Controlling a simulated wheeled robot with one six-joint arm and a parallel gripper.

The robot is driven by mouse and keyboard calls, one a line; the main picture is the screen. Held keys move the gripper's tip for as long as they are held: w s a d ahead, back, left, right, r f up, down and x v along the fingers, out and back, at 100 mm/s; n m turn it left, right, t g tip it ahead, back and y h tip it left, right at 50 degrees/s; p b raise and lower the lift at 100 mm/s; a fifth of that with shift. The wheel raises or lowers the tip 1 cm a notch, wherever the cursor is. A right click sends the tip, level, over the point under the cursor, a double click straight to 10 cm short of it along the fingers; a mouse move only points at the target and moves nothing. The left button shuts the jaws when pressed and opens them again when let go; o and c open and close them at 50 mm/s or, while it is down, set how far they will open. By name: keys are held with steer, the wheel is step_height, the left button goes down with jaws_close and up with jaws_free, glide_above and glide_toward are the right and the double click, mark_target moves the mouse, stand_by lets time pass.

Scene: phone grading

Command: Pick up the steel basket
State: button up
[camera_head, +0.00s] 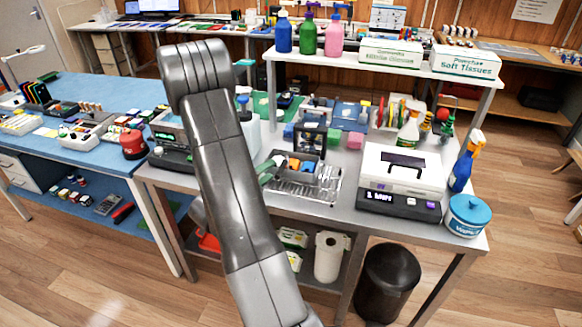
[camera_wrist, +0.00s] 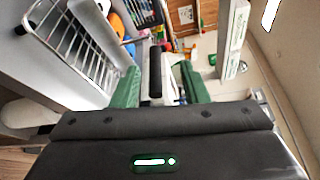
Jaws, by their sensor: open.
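The steel basket (camera_head: 308,184) is a shiny wire tray on the grey workbench, left of the white machine. In the wrist view its wire side (camera_wrist: 72,45) fills the upper left. A black grip (camera_wrist: 155,72) lies between my fingers there, and a thin rod seems to link it to the basket. My gripper (camera_wrist: 160,86) has two green fingers, spread apart on either side of the grip; I see no clear contact. In the head view my arm hides most of the gripper; a green piece at the basket's left end may be a fingertip.
The white machine (camera_head: 402,170) with a black handle stands right of the basket. A blue spray bottle (camera_head: 466,162) and a blue-lidded tub (camera_head: 467,215) stand at the bench's right end.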

mark_target(282, 165)
steer(key=shift+w+d+f+p, duration=0.35)
steer(key=shift+w+d, duration=0.5)
steer(key=shift+d, duration=0.2)
steer(key=shift+w+d+f+p, duration=0.2)
steer(key=shift+w+d+f, duration=0.1)
steer(key=shift+w+d, duration=0.95)
steer(key=shift+d, duration=0.1)
jaws_close()
